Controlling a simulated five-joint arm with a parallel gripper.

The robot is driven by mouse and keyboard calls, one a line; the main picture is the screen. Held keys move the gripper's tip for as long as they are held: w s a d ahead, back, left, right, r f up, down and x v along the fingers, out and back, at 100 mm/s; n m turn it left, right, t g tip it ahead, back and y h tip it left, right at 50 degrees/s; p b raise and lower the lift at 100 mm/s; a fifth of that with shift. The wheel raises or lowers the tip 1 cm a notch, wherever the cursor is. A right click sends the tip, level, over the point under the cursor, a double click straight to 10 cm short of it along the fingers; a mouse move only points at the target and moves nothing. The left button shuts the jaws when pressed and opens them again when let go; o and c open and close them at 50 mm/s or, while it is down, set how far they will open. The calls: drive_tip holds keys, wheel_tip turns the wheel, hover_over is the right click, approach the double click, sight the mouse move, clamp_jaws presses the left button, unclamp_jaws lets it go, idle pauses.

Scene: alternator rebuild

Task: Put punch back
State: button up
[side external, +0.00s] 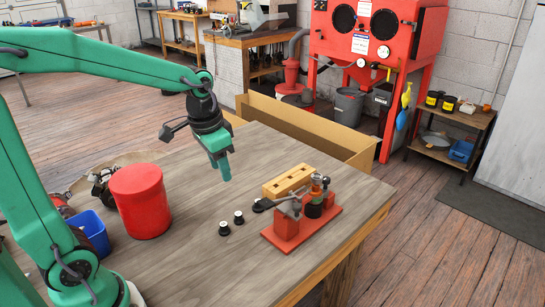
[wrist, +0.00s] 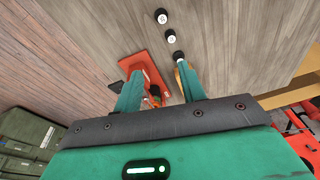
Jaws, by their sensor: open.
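My gripper (side external: 224,172) hangs over the wooden bench, above and left of the red fixture, with its fingers pointing down. In the wrist view its two fingers (wrist: 160,72) are apart with nothing held between them. A tan wooden block (side external: 287,180) with dark openings on top lies behind the red fixture (side external: 288,235). Two small dark, pale-topped pieces, one nearer (side external: 224,229) and one farther (side external: 239,217), stand on the bench left of the fixture. A dark rounded piece (side external: 261,205) is beside the fixture's grey lever. I cannot tell which piece is the punch.
A red canister (side external: 139,201) and a blue bin (side external: 90,232) stand on the left of the bench. A long open cardboard-coloured box (side external: 305,130) lies beyond the bench's back edge. The bench (side external: 190,262) is bare at the front.

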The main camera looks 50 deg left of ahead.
drive_tip(key=s+d+r+n+t, duration=0.1)
drive_tip(key=s+r, duration=0.1)
drive_tip(key=s, duration=0.4)
drive_tip(key=s+d+r+n+t, duration=0.1)
drive_tip(key=s+d+r+t, duration=0.1)
drive_tip(key=s, duration=0.3)
drive_tip(key=shift+s+t, duration=0.3)
drive_tip(key=shift+s, duration=0.1)
idle(0.7)
